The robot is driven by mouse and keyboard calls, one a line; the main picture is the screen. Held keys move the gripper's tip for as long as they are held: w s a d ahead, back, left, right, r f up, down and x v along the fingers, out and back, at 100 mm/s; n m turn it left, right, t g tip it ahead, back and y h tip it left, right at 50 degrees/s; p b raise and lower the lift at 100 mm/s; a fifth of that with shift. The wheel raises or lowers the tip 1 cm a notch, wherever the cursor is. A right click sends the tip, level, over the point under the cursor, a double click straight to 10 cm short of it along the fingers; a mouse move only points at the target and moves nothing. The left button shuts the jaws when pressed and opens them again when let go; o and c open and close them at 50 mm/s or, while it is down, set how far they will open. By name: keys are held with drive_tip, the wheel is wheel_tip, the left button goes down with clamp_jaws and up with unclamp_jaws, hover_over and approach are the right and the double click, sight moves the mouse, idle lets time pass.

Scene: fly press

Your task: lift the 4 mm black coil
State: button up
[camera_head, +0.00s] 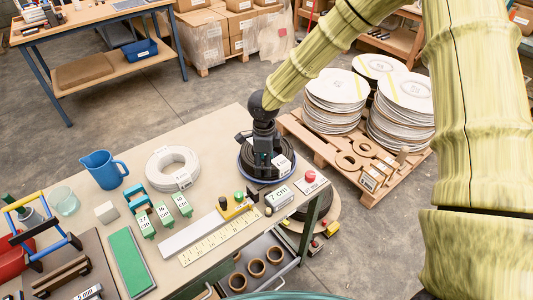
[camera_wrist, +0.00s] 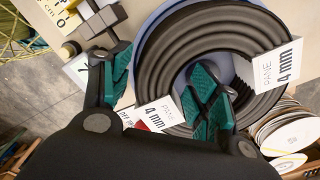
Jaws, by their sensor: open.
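The black coil (camera_wrist: 158,58) carries white tags marked 4 mm in the wrist view. In the head view the black coil (camera_head: 262,176) lies at the table's far right corner, partly hidden under my gripper (camera_head: 264,150). A blue surface shows around and inside it. My gripper (camera_wrist: 162,80) is open, with green finger pads. In the wrist view one finger is outside the coil's left side and the other is over its central hole, so the ring's wall lies between them. I cannot tell whether either finger touches the coil.
A white coil (camera_head: 172,168) lies to the left on the table (camera_head: 225,137). Green weight-like blocks (camera_head: 163,213), a yellow-and-black device (camera_head: 236,206), a ruler (camera_head: 215,238) and a red button (camera_head: 310,176) are nearby. A pallet with stacked discs (camera_head: 335,97) stands behind.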

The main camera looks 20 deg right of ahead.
drive_tip(key=shift+s+d+f, duration=0.1)
drive_tip(key=shift+f, duration=0.7)
clamp_jaws()
drive_tip(key=shift+r, duration=0.1)
